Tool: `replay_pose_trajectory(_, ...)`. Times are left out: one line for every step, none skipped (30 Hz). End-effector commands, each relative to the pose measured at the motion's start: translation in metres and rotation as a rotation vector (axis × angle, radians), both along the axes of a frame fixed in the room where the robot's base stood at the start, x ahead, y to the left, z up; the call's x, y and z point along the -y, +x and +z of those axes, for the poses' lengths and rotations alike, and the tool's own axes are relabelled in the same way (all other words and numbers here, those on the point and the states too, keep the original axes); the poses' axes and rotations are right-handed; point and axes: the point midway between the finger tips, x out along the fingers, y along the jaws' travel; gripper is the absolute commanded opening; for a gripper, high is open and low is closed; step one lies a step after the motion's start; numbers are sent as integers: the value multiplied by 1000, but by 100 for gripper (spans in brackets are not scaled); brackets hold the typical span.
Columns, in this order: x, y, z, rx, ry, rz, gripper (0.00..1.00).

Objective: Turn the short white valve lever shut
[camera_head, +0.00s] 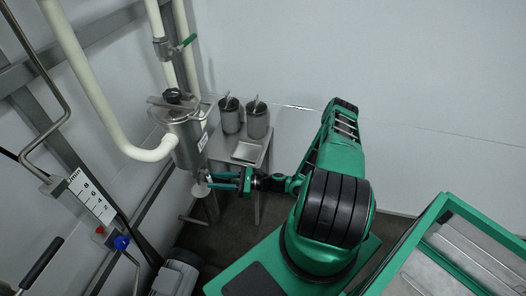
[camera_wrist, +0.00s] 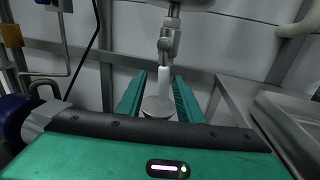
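The short white lever (camera_wrist: 164,72) hangs down from a metal valve (camera_wrist: 167,40) in the wrist view. The valve is below the steel tank (camera_head: 187,140), which stands at the left in the head view. My gripper (camera_head: 211,181) is at the tank's lower end. In the wrist view my gripper (camera_wrist: 162,80) is open, with one green finger on each side of the lever. Gaps show between the lever and both fingers, though their depth is hard to judge. In the head view the lever itself cannot be made out clearly.
A pale round disc (camera_wrist: 158,107) lies beyond and below the fingers. A steel table (camera_head: 247,152) with two metal pots (camera_head: 257,120) stands right of the tank. A cream pipe (camera_head: 90,85) bends into the tank. A green-handled valve (camera_head: 187,41) is above it.

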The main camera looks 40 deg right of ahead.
Motion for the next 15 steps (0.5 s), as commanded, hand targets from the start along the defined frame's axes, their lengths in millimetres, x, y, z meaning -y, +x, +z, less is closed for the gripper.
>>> replay_pose_trajectory(7,-5,0,-1,-1,-4,33)
replay_pose_trajectory(11,-9,0,-1,-2,-4,33)
replay_pose_trajectory(16,-13,0,0,-1,-3,33)
replay_pose_trajectory(19,-17,0,0,-1,-4,33)
replay_pose_trajectory(24,-20,0,-1,-2,-4,33)
replay_pose_trajectory(28,-25,0,-1,-2,-3,33)
replay_pose_trajectory(32,-28,0,-1,-1,-3,33)
replay_pose_trajectory(36,-32,0,-1,-2,-4,33)
replay_pose_trajectory(41,-36,0,-1,-2,-3,33)
replay_pose_trajectory(44,-40,-1,-1,-1,-3,33)
replay_pose_trajectory(48,-43,-1,-1,-1,-4,33)
replay_pose_trajectory(53,-48,0,-1,-2,-4,33)
replay_pose_trajectory(57,-51,0,0,-1,-4,33)
replay_pose_trajectory(55,-50,2,4,-22,18,33)
replay_pose_trajectory(54,-51,4,5,-43,37,33)
